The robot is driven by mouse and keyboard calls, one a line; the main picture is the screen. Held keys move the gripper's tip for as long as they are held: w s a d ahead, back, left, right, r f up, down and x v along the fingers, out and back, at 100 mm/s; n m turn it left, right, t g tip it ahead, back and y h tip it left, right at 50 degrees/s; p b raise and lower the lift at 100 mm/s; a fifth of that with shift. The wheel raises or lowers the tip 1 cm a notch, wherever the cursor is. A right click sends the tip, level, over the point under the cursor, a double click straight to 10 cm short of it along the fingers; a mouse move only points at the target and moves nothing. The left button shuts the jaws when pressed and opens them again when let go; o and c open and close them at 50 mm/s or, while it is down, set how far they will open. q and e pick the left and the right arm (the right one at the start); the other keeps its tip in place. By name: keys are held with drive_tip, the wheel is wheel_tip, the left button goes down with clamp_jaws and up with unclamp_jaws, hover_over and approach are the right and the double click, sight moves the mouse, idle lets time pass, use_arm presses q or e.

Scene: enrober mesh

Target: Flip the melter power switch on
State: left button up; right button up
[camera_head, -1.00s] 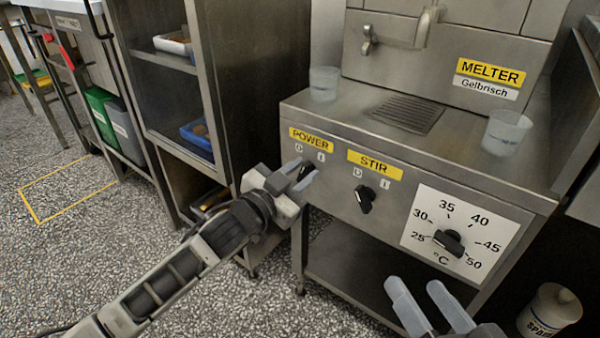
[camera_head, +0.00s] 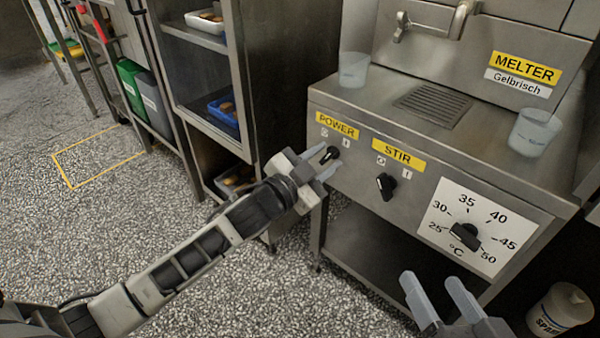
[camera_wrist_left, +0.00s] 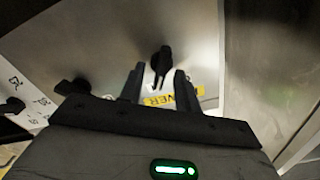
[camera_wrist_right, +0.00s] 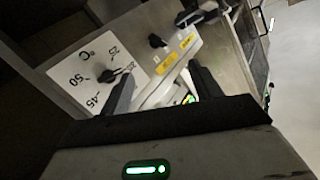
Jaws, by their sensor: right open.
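The black power knob (camera_head: 330,154) sits on the melter's front panel (camera_head: 345,182), below the yellow POWER label (camera_head: 337,125). My left gripper (camera_head: 324,162) is open close to this knob. In the left wrist view the knob (camera_wrist_left: 161,62) shows between and slightly beyond the two fingertips; I cannot tell whether they touch it. Its exact setting is unclear, partly because the gripper is so close. My right gripper (camera_head: 430,278) is open and empty, low in front of the melter, below the temperature dial.
The STIR knob (camera_head: 386,186) and the temperature dial (camera_head: 465,236) are to the right on the same panel. Two clear cups (camera_head: 353,70) (camera_head: 535,132) stand on the melter top. A steel rack (camera_head: 272,70) stands to the left. A white tub (camera_head: 561,309) is at lower right.

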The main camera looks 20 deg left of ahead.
use_arm(q)
drive_tip(key=p+v, duration=0.3)
drive_tip(key=v, duration=1.2)
drive_tip(key=shift+s, duration=0.15)
use_arm(e)
drive_tip(key=shift+s+d+f+n+g+h, duration=0.3)
drive_tip(key=shift+d+f+n+g+h, duration=0.25)
drive_tip(key=shift+f+n+h, duration=0.2)
